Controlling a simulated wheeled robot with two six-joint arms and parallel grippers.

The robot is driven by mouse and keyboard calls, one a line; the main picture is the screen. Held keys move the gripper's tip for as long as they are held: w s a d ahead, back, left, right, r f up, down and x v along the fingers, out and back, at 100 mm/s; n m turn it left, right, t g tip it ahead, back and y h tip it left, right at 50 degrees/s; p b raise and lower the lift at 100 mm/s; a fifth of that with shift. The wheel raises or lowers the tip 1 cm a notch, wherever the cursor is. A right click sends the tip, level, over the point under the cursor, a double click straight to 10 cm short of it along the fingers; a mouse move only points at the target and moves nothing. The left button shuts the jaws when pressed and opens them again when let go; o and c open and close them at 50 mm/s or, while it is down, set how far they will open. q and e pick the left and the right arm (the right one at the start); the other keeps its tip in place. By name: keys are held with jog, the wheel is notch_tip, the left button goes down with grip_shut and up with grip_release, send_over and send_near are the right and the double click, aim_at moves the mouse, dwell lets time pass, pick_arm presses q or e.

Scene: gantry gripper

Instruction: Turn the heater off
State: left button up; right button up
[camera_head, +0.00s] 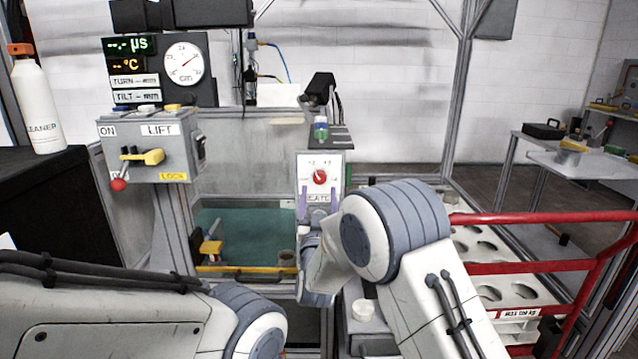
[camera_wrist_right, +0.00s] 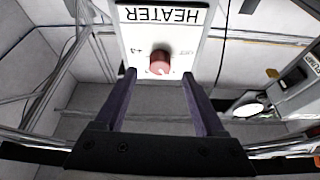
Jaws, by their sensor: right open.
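The heater panel (camera_head: 308,168) is a white plate on a grey post, with a round red knob (camera_head: 320,177) and number marks around it. In the right wrist view, the panel (camera_wrist_right: 135,17) shows upside down with its HEATER label, and the red knob (camera_wrist_right: 160,64) lies in line with the gap between the fingertips. My right gripper (camera_head: 319,193) is open and empty, its purple fingers pointing at the panel just below the knob in the head view. The open fingers also show in the wrist view (camera_wrist_right: 159,75); no contact is visible. My left gripper is out of view.
A lift control box (camera_head: 150,150) with a yellow handle stands at left, below a gauge (camera_head: 183,63). A water tank (camera_head: 245,230) lies between box and heater post. A red rail (camera_head: 540,217) and a rack with round holes (camera_head: 488,293) are at right.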

aim_at(319, 181)
jog(key=shift+x, duration=2.1)
grip_shut()
